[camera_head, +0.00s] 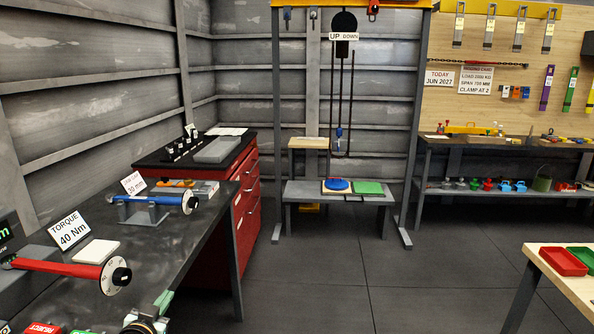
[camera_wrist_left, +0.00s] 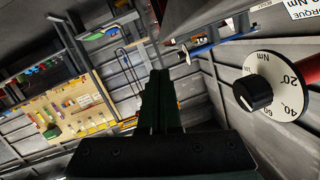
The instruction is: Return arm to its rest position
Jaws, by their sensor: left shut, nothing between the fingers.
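My left gripper (camera_head: 161,302) shows at the bottom left edge of the head view, beside the front edge of the dark workbench (camera_head: 190,240). Only its end shows there; the rest of the arm is cut off by the frame. In the left wrist view its dark fingers (camera_wrist_left: 161,100) are together, shut with nothing between them. My right gripper is not in view.
A red drawer cabinet (camera_head: 245,200) stands behind. A low grey table (camera_head: 340,196) sits under the hoist frame. The middle floor is clear.

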